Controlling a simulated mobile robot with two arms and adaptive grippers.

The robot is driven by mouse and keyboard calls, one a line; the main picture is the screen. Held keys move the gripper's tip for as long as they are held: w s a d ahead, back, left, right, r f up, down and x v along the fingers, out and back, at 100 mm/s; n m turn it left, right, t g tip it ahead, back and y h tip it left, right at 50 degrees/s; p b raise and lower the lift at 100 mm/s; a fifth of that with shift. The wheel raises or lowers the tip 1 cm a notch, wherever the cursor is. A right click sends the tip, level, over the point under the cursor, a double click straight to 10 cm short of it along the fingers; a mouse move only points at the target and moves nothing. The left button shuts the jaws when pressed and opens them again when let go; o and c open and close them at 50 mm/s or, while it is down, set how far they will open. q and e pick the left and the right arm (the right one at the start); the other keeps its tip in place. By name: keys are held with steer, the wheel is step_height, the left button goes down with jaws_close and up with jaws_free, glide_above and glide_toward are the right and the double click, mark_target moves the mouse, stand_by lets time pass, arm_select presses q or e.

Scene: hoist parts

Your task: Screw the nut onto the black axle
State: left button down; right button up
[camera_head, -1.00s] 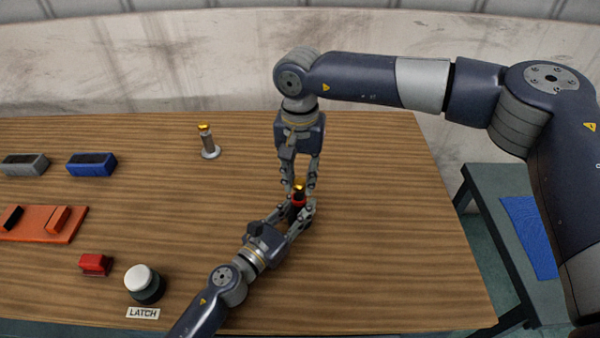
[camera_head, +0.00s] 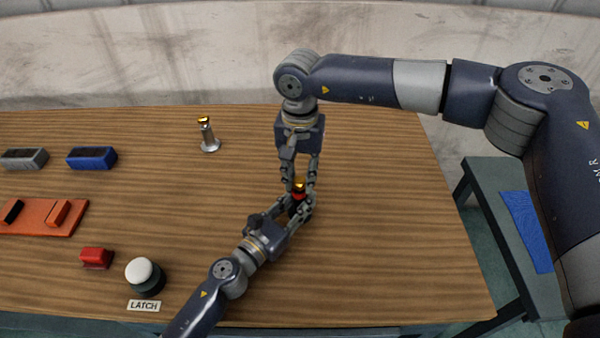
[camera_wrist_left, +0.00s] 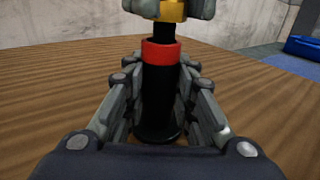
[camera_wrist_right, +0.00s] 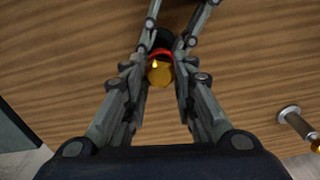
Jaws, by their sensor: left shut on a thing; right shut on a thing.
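The black axle (camera_wrist_left: 157,95) stands upright on the table, with a red collar (camera_wrist_left: 160,52) and a thinner black shaft above it. My left gripper (camera_head: 294,208) is shut on the axle's thick body below the collar. The gold nut (camera_head: 299,184) sits at the top of the thin shaft, above the collar, in the left wrist view (camera_wrist_left: 173,10). My right gripper (camera_head: 300,178) points down from above and is shut on the nut. In the right wrist view the nut (camera_wrist_right: 160,74) lies between its fingertips. How far the nut is threaded cannot be told.
A silver post with a gold top (camera_head: 208,136) stands at back left. Grey (camera_head: 24,158) and blue (camera_head: 92,158) blocks, an orange tray (camera_head: 40,232), a red block (camera_head: 96,257) and a white-topped LATCH button (camera_head: 143,275) lie left. The table's right side is clear.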

steer(key=shift+f, duration=0.55)
